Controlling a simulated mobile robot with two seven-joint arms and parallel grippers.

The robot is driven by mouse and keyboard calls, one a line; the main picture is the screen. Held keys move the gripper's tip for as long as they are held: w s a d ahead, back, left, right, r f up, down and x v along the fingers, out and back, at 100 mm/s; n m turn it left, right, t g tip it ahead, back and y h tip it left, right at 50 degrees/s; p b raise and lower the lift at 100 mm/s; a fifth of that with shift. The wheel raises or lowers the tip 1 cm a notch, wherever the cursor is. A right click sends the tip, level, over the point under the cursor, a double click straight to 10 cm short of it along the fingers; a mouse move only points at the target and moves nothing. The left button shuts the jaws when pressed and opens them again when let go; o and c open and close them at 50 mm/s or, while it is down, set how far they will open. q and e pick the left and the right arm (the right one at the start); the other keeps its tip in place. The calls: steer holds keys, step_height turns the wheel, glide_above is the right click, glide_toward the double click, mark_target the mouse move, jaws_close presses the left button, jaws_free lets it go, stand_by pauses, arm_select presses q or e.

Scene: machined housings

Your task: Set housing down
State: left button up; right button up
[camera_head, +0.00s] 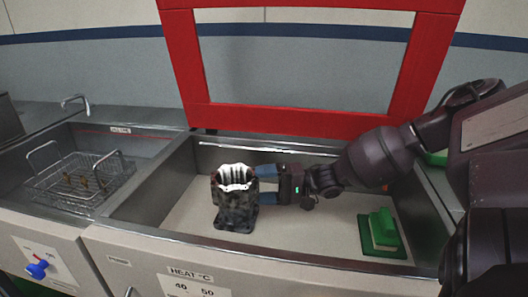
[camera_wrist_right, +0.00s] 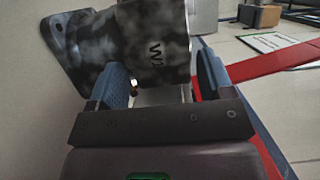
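The housing (camera_head: 236,203) is a mottled dark grey and whitish machined part with an open, jagged-looking top and a flat base flange. It stands upright on the floor of the right basin (camera_head: 300,222). My right gripper (camera_head: 262,185) comes in from the right, with its blue fingers at the housing's right side. In the right wrist view the housing (camera_wrist_right: 150,40) fills the space ahead of the spread fingers (camera_wrist_right: 160,82). The left finger overlaps its body; a narrow gap shows beside the right finger. Contact is hard to judge. My left gripper is not in view.
A green block on a green pad (camera_head: 383,233) lies at the basin's right. A wire basket (camera_head: 80,182) sits in the left basin. A raised red frame (camera_head: 290,118) stands behind. The basin walls bound the space; its floor left of the housing is clear.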

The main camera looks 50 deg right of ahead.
steer(key=shift+o, duration=1.2)
arm_select(q)
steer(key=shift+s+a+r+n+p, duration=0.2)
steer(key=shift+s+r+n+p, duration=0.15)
steer(key=shift+p, duration=0.75)
arm_select(e)
steer(key=v, duration=0.7)
steer(key=shift+s+d+r, duration=0.15)
steer(key=shift+s+r, duration=0.05)
steer(key=shift+s, duration=0.05)
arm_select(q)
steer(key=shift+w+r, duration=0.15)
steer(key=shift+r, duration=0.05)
